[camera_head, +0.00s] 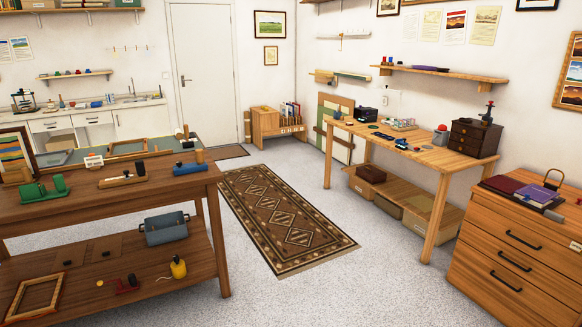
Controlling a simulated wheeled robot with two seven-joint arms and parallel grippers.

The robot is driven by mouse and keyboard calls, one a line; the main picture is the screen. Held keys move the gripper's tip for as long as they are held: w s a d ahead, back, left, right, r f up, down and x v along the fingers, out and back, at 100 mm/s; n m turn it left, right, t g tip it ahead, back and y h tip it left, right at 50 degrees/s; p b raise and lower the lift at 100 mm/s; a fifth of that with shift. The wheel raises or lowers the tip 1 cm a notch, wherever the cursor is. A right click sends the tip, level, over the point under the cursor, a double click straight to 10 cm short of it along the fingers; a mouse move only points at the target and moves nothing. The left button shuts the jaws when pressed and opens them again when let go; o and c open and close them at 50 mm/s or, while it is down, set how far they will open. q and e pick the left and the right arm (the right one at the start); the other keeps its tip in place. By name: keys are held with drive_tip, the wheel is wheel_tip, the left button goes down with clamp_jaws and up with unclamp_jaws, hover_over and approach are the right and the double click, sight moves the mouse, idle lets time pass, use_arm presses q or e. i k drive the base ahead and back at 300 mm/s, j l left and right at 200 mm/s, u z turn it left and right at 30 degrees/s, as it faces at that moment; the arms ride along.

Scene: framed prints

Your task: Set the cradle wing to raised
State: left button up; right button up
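Neither of my grippers shows in the head view. I cannot tell for sure which thing is the cradle, and no wing can be made out clearly. On the dark wooden bench at the left (95,208) stand a green fixture with two rounded parts (42,190), a wooden block with a dark upright part (122,178) and a blue cylinder-like piece on a dark base beside a wooden upright (190,167). All are small in the view, and nothing of mine touches them.
A patterned rug (285,215) lies on open floor. A light workbench (425,155) and a drawer chest (515,250) stand at the right.

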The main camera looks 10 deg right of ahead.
sight(501, 183)
drive_tip(key=i+l+z, duration=0.25)
drive_tip(key=i+z, duration=0.7)
drive_tip(key=i, duration=0.3)
drive_tip(key=i+j+z, duration=0.25)
drive_tip(key=i+z, duration=0.25)
drive_tip(key=i, duration=0.15)
